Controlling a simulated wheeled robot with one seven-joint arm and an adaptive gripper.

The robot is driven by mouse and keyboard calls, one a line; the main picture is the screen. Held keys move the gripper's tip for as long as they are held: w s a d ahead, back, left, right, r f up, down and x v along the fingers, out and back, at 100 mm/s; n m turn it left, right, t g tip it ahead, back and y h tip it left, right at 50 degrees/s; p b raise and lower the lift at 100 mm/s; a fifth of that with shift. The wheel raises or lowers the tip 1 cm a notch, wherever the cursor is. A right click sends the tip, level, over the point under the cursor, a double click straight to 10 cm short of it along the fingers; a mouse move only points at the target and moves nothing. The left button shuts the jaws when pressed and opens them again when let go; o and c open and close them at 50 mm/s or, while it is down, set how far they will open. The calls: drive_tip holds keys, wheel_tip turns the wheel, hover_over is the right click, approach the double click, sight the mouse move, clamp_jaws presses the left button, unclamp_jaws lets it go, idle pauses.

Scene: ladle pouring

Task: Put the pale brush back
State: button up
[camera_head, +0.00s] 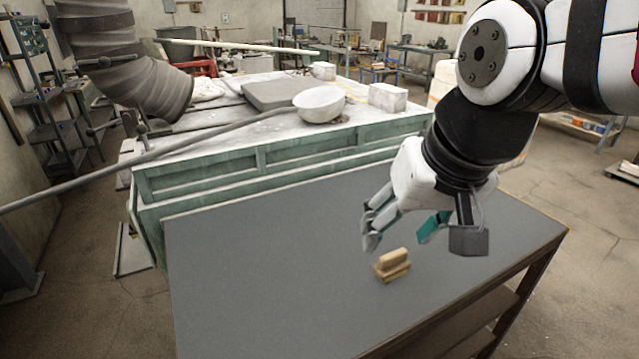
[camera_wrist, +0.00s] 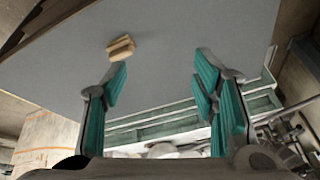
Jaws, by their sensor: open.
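The pale brush (camera_head: 392,265) lies on the grey tabletop (camera_head: 250,270), right of its middle. It looks like a small tan wooden block with a narrower grip on top. My gripper (camera_head: 403,234) is above the table, just above and behind the brush in the head view, fingers apart and empty. In the wrist view the brush (camera_wrist: 121,48) shows at the upper left, beyond the tip of the left finger and apart from it. My gripper (camera_wrist: 163,78) shows its teal finger pads wide apart there.
A green-sided bench (camera_head: 270,155) with a white dusty top stands behind the table. It bears a pale ladle bowl (camera_head: 319,104) with a long grey handle (camera_head: 130,163) reaching left, and white blocks (camera_head: 387,97). A grey duct (camera_head: 130,60) hangs at the upper left. Most of the tabletop is clear.

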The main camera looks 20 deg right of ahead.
drive_tip(key=shift+s+a+r+n+t, duration=0.1)
drive_tip(key=shift+s+a+n+t, duration=0.15)
drive_tip(key=shift+s+n, duration=0.55)
drive_tip(key=shift+s+a+r+n+t, duration=0.1)
drive_tip(key=shift+s+a+n+t, duration=0.25)
drive_tip(key=shift+s, duration=0.7)
drive_tip(key=shift+d, duration=0.1)
